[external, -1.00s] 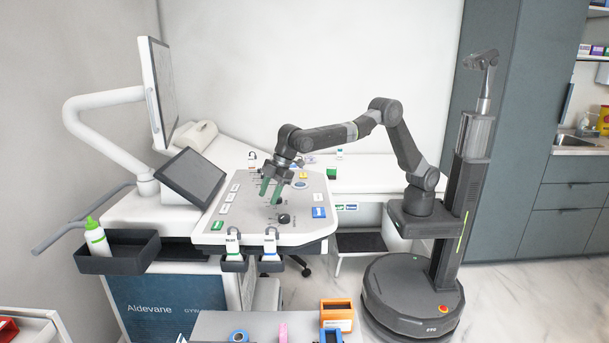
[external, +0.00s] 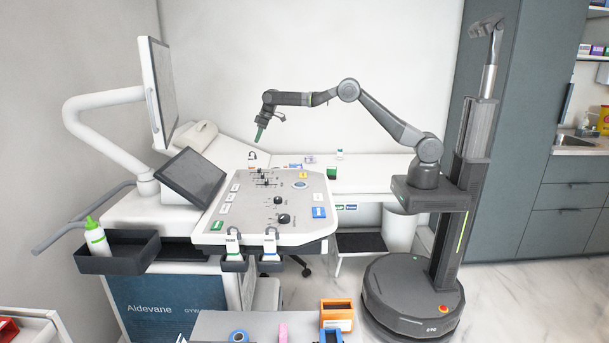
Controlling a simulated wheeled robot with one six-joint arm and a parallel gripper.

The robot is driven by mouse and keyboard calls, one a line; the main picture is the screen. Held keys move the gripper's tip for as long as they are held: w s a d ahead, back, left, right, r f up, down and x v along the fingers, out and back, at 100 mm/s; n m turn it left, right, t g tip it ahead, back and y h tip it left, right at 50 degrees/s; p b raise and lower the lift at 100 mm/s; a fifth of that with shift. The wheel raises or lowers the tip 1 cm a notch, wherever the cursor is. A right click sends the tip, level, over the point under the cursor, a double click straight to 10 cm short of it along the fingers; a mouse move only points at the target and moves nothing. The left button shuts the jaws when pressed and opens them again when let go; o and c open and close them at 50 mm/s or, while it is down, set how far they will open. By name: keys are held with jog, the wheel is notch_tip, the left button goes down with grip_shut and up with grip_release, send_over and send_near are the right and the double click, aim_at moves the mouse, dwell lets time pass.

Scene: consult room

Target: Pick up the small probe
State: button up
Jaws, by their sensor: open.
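A third, smaller-looking probe (external: 252,160) stands at the console's back edge. I cannot tell for sure which is the small probe. My gripper (external: 259,137) has green fingers and points down, in the air above the back edge of the console (external: 215,232), over the third probe and apart from it. Its fingers overlap in this view. It looks empty.
The panel's knobs and sliders (external: 283,218) stand up from the console. A tilted screen (external: 192,178) and a monitor (external: 160,90) are at the left. A white couch (external: 370,178) lies behind, with small boxes on it. The air above the panel is clear.

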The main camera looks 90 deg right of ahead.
aim_at(252, 156)
jog(key=p+x, duration=0.1)
jog(key=x, duration=0.6)
jog(key=shift+a, duration=0.1)
jog(key=shift+a+p+x, duration=0.15)
jog(key=shift+p+x, duration=0.35)
jog(key=shift+x, duration=0.9)
jog(key=shift+a+p+x, duration=0.15)
jog(key=shift+p+x, duration=0.35)
jog(key=shift+x, duration=0.85)
jog(key=shift+s+f, duration=0.1)
jog(key=shift+s, duration=0.1)
jog(key=c, duration=1)
